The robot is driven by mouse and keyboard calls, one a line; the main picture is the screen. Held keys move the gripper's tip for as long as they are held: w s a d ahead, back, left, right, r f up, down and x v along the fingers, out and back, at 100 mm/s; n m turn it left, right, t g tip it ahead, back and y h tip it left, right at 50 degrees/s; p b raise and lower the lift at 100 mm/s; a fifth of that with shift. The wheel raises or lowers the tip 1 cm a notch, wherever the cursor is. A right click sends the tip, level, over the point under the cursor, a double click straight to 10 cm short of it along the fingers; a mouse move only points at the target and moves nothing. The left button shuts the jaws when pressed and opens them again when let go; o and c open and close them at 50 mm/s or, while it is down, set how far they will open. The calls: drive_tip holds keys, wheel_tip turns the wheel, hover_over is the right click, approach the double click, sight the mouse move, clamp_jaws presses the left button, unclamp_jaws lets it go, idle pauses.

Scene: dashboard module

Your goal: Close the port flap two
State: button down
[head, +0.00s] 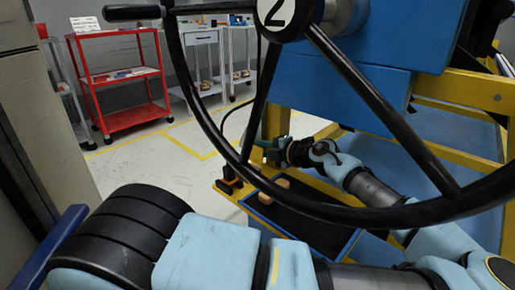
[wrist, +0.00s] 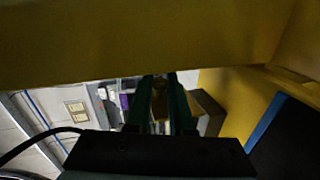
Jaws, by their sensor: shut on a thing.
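My gripper (head: 266,144) is low beneath the blue dashboard module (head: 335,75), beside a yellow frame post. It also shows in the wrist view (wrist: 159,80), with its two dark green fingers close together, shut on a narrow brownish-yellow thing (wrist: 160,103). I cannot tell what this thing is. I cannot make out port flap two in either view. A black hub marked 2 (head: 279,12) sits at the centre of the black steering wheel (head: 231,156).
The wheel rim and spokes cross in front of my arm. A yellow beam (wrist: 130,40) fills the top of the wrist view. A dark tray (head: 300,213) lies below the gripper. A red cart (head: 118,82) and grey carts stand at the back left, with clear floor before them.

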drive_tip(key=shift+r+p, duration=0.1)
drive_tip(key=shift+p, duration=0.25)
drive_tip(key=shift+s+a+r+n+p, duration=0.2)
drive_tip(key=shift+n+p, duration=0.2)
drive_tip(key=shift+p, duration=0.25)
drive_tip(key=shift+s+a+n+t+h+p, duration=0.3)
drive_tip(key=shift+a+n+t+h+p, duration=0.15)
drive_tip(key=shift+n+p, duration=0.55)
drive_tip(key=n, duration=0.1)
drive_tip(key=s+a+n+t, duration=0.1)
drive_tip(key=n, duration=0.1)
drive_tip(key=n+h, duration=0.1)
drive_tip(key=shift+s+a+f+t, duration=0.25)
drive_tip(key=shift+f, duration=0.05)
drive_tip(key=shift+s+a+n+t+p, duration=0.2)
drive_tip(key=shift+n+t+p, duration=0.1)
drive_tip(key=shift+n+p, duration=0.55)
drive_tip(key=shift+f, duration=0.15)
drive_tip(key=c, duration=0.8)
unclamp_jaws()
drive_tip(key=shift+s, duration=0.1)
